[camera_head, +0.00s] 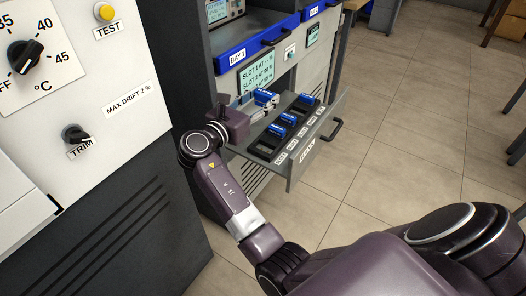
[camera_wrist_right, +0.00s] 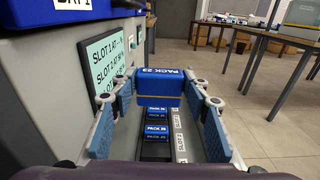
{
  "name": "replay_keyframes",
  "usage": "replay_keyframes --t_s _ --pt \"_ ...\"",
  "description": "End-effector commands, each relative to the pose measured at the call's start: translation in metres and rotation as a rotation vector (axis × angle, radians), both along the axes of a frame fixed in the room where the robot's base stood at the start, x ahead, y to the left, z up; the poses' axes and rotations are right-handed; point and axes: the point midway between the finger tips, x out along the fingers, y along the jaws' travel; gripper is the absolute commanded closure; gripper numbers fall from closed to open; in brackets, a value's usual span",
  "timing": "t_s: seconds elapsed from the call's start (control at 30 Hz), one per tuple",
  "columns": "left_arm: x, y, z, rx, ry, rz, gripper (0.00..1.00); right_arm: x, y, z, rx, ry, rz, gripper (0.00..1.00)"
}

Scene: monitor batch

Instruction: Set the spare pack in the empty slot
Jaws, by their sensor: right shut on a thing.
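My right gripper (camera_head: 262,106) is shut on a blue pack (camera_head: 266,96) and holds it above the open drawer. In the right wrist view the same pack (camera_wrist_right: 158,86), marked PACK 23, sits between the two finger pads of the gripper (camera_wrist_right: 160,100). The grey drawer (camera_head: 325,119) holds a row of dark slots with several blue packs (camera_head: 288,117) standing in them. At the near end of the row a slot (camera_head: 262,151) looks dark and bare; it also shows in the right wrist view (camera_wrist_right: 155,151). My left gripper is not in view.
A display (camera_head: 257,72) above the drawer lists slot readings; slot 1 appears to show dashes. A white control panel (camera_head: 75,90) stands at left. Tiled floor (camera_head: 400,130) at right is free.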

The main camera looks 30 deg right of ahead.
Motion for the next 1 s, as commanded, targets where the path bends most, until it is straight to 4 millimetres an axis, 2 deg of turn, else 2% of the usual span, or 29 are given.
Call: replay_keyframes --t_s 0.03,0.1,0.53,0.63,0.87,0.97,1.0 --pt "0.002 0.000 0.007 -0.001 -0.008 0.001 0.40 -0.001 0.000 -0.014 -0.003 0.006 0.000 0.84" --pt "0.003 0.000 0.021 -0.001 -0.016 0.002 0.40 0.000 0.000 -0.028 -0.002 0.005 0.001 0.84" --pt "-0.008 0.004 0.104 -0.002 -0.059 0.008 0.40 0.000 0.000 -0.104 -0.003 0.005 0.002 0.84" --pt "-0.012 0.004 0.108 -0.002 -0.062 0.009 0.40 0.000 0.000 -0.125 -0.002 0.003 0.002 0.84" --pt "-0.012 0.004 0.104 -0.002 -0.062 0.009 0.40 0.000 0.000 -0.144 -0.003 0.002 0.002 0.84" --pt "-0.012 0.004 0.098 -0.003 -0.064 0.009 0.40 -0.001 0.000 -0.160 -0.003 0.004 0.002 0.84" --pt "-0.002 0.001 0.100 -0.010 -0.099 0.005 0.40 0.000 0.000 -0.164 -0.003 0.004 0.002 0.84"
